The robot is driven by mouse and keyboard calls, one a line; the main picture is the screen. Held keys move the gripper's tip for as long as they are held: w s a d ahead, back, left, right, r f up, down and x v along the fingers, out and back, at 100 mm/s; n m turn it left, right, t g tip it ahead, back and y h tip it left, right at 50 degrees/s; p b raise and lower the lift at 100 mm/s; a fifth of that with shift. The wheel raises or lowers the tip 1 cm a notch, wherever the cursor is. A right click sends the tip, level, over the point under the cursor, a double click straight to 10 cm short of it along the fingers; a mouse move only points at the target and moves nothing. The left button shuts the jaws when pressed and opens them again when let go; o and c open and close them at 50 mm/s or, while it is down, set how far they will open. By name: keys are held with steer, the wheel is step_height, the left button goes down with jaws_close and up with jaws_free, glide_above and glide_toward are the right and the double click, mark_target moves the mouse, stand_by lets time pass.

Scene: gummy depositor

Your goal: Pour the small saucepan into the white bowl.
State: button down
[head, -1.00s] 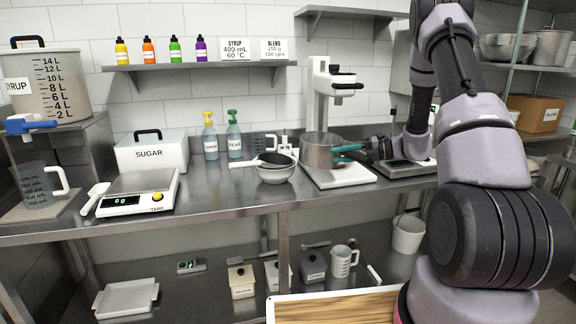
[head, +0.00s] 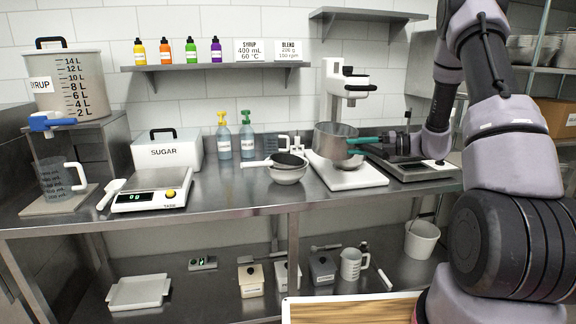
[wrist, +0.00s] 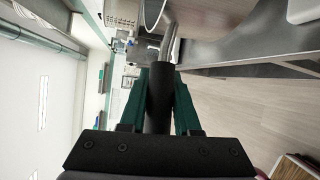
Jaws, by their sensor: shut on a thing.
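The steel saucepan (head: 332,143) is held just above the white mixer base, seemingly a little tilted; its contents are hidden. My gripper (head: 362,141) is at its right side, its teal fingers shut on the handle. In the wrist view my gripper (wrist: 160,82) is closed around the dark handle (wrist: 158,105), and the pan's side (wrist: 152,12) shows at the top edge. A pale grey bowl (head: 287,177) stands on the counter to the left, with a dark, white-handled strainer or pan (head: 287,160) over it. I cannot tell whether this is the white bowl.
The white mixer (head: 335,100) stands right behind the saucepan. A flat scale or hotplate (head: 425,172) lies to the right.

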steer(key=s+d, duration=0.1)
steer(key=s, duration=0.7)
steer(key=shift+d, duration=0.15)
steer(key=shift+w+d, duration=0.1)
stand_by(0.4)
